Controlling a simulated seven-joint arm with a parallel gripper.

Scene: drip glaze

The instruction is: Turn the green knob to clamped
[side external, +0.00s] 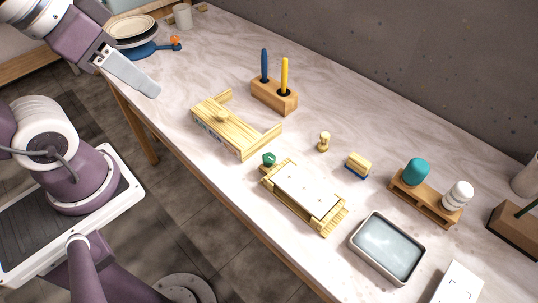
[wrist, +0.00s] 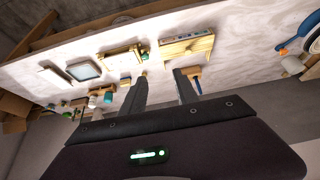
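The green knob (side external: 268,159) sits at the upper left end of a wooden clamp frame (side external: 330,226). A white slab (side external: 308,190) lies in the frame. In the wrist view the green knob (wrist: 146,55) is small, beside the frame with its pale slab (wrist: 120,62). My gripper (side external: 156,93) is high at the upper left in the side view, well away from the knob and touching nothing. In the wrist view its two fingers (wrist: 160,76) stand apart with nothing between them. Any marking for the clamped position is too small to read.
A wooden box with a round knob (side external: 222,117) stands left of the clamp. Behind are a holder with blue and yellow tools (side external: 273,96), a small wooden peg (side external: 324,141) and a brush (side external: 357,164). A water tray (side external: 388,247) lies to the right. Plates (side external: 132,28) are far left.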

